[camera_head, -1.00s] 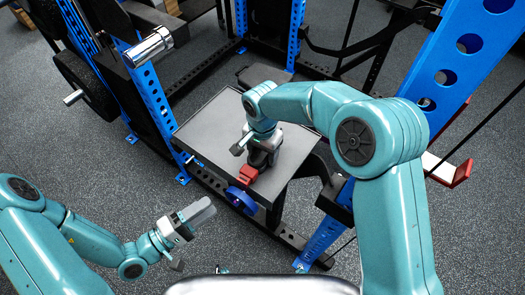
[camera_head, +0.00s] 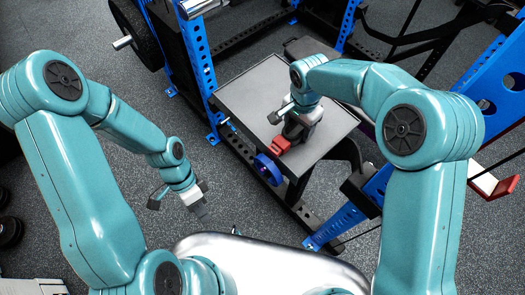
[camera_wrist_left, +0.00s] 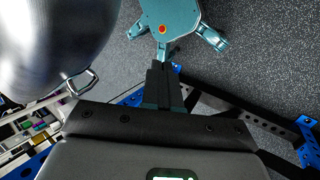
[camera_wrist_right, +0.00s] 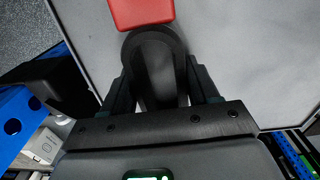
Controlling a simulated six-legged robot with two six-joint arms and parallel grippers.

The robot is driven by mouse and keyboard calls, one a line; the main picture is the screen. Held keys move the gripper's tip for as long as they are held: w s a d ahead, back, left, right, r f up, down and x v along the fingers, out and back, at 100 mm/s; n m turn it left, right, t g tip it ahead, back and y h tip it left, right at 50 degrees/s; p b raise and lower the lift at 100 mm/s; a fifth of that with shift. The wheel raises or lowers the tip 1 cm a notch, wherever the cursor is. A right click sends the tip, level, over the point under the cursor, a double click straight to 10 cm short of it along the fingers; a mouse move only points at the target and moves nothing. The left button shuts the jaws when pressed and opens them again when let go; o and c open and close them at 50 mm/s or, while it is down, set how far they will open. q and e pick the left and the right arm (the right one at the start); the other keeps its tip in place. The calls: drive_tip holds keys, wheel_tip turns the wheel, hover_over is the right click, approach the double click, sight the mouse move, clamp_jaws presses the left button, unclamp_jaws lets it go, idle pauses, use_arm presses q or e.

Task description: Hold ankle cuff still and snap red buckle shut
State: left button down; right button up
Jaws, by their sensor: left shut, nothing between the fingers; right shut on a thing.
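The ankle cuff is a dark, rounded piece standing on the grey bench top in the head view (camera_head: 298,130); it also shows in the right wrist view (camera_wrist_right: 152,50). The red buckle (camera_head: 279,145) sits at its lower-left side, and shows as a red block in the right wrist view (camera_wrist_right: 141,12). Whether the buckle's halves are joined is too small to tell. My right gripper (camera_wrist_right: 158,82) is shut on the dark cuff from above. My left gripper (camera_head: 203,212) is shut and empty, low and left of the bench, apart from the cuff. Its closed fingers show in the left wrist view (camera_wrist_left: 160,72).
The grey bench top (camera_head: 245,90) is mostly bare around the cuff. A blue round piece (camera_head: 268,170) is at its front edge. Blue rack uprights (camera_head: 197,60) stand left and right of the bench. A weight plate (camera_head: 135,30) is at the back left.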

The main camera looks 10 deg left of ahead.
use_arm(q)
drive_tip(key=w+a+r+m+t+y, duration=0.25)
drive_tip(key=w+a+t, duration=0.2)
drive_tip(key=w, duration=0.45)
drive_tip(key=w+d+r+m+t, duration=0.2)
drive_tip(key=w+r+m+t, duration=0.25)
drive_tip(key=w+r, duration=0.2)
drive_tip(key=s+d+r+m+g+h, duration=0.1)
drive_tip(key=s+d+r+m+h, duration=0.3)
drive_tip(key=d+r+m, duration=0.4)
drive_tip(key=shift+s+r+g+h, duration=0.4)
drive_tip(key=shift+h, duration=0.05)
drive_tip(key=shift+f, duration=0.1)
